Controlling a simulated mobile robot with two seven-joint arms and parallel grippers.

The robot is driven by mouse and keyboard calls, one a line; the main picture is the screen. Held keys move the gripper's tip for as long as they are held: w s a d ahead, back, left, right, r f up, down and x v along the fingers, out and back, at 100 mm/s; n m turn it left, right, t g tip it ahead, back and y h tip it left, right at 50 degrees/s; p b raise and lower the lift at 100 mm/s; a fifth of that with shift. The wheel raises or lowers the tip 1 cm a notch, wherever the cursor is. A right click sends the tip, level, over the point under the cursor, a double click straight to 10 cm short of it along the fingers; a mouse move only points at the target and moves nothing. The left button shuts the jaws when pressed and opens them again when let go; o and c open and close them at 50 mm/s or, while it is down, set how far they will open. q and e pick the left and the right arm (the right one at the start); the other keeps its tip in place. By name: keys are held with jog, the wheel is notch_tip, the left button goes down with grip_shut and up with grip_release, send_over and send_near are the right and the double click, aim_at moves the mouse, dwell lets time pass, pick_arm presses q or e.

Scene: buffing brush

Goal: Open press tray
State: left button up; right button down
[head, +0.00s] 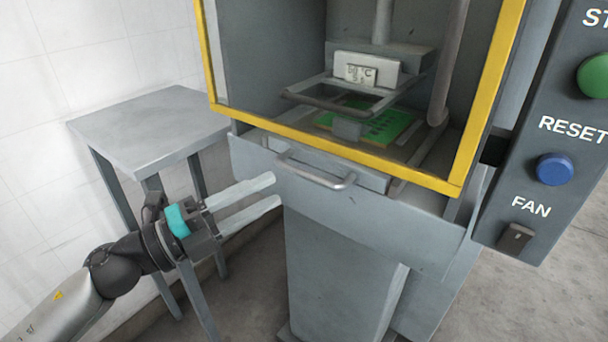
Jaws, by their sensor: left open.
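The press (345,215) is a grey cabinet with a yellow-framed front opening. The press tray is at the bottom of that opening, with a grey front panel (360,177) and a curved bar handle (318,176). The tray looks pushed in. A green piece (375,124) lies inside under a raised press head (365,69). My left gripper (275,191) is open and empty. Its two pale fingers point right, at the left of the handle and apart from it as far as I can tell. My right gripper is not in view.
A grey side table (150,118) stands bare to the left, behind my left arm. A control panel (548,140) on the right has a green button (594,76), a blue RESET button (555,169) and a FAN switch (515,239). A white tiled wall is at the far left.

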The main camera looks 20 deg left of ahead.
aim_at(304, 174)
pick_arm(q)
jog(key=shift+p+x, duration=0.3)
jog(key=shift+x, duration=3.55)
jog(key=shift+c, duration=0.3)
grip_shut()
